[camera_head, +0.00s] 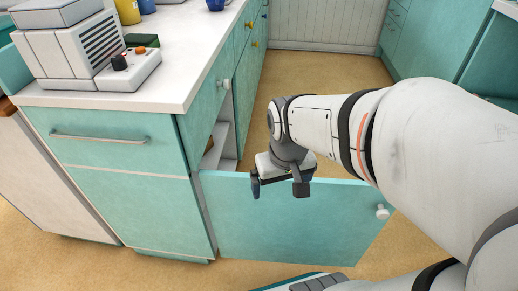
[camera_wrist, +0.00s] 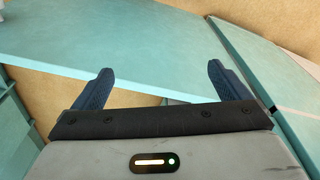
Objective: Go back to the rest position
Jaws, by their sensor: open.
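My gripper (camera_head: 278,188) is open and empty, pointing down near the top edge of an open turquoise cabinet door (camera_head: 290,232). In the head view the arm reaches in from the right. In the wrist view both dark blue fingers of my gripper (camera_wrist: 160,85) are spread apart with nothing between them. The turquoise door panel (camera_wrist: 130,45) lies beyond them. I cannot tell from these frames whether a finger touches the door.
The open door, with a white knob (camera_head: 382,211), stands out from the counter across the floor. A white countertop (camera_head: 150,97) holds a grey appliance (camera_head: 75,45) and a device with a black knob (camera_head: 130,70). Free tan floor (camera_head: 330,75) lies behind the door.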

